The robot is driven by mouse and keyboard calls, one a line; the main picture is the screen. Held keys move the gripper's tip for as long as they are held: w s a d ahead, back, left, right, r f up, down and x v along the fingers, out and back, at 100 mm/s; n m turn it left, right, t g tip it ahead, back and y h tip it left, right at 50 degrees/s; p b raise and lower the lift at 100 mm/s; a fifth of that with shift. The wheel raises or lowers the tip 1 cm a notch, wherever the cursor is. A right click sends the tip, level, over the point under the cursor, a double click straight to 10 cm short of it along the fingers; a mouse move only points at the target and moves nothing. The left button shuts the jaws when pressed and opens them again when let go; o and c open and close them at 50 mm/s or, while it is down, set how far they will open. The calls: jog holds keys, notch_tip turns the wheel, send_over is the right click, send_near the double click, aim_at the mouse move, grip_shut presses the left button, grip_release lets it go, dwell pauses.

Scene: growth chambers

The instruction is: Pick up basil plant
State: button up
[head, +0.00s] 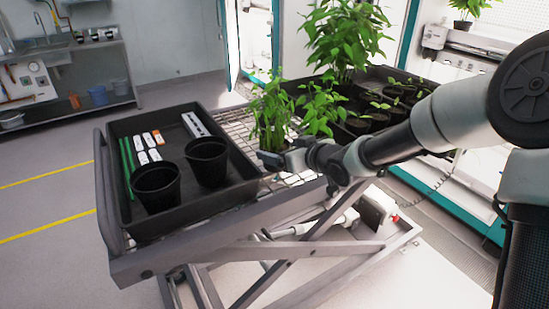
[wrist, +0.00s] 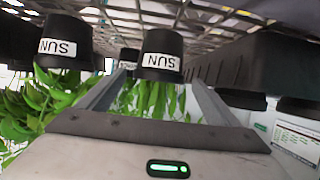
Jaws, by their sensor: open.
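Two leafy green plants stand on the wire-topped cart in the head view: a narrow-leaved one (head: 269,112) and a broader-leaved one (head: 322,108) to its right. I cannot tell for sure which is the basil. My gripper (head: 274,159) is open at the foot of the narrow-leaved plant. The wrist view is upside down. There, my open gripper (wrist: 156,88) has its fingers to either side of hanging narrow leaves, below a black pot (wrist: 162,45) labelled SUN. Another SUN pot (wrist: 67,38) with broader leaves is at the left. Contact with the fingers is not visible.
A black tray (head: 207,124) on the cart's left holds two empty black pots (head: 156,184), labels and green sticks. A dark tray of seedlings (head: 385,84) and a tall bushy plant (head: 343,38) stand behind the gripper. Open floor lies left of the cart.

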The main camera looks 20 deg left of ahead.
aim_at(275, 149)
jog(key=x, duration=0.4)
jog(key=shift+d+f+b, duration=0.1)
jog(key=shift+f+b, duration=0.25)
jog(key=shift+w+a+f, duration=0.15)
jog(key=shift+w+a, duration=0.25)
jog(key=shift+a, duration=0.05)
jog(key=c, duration=1.2)
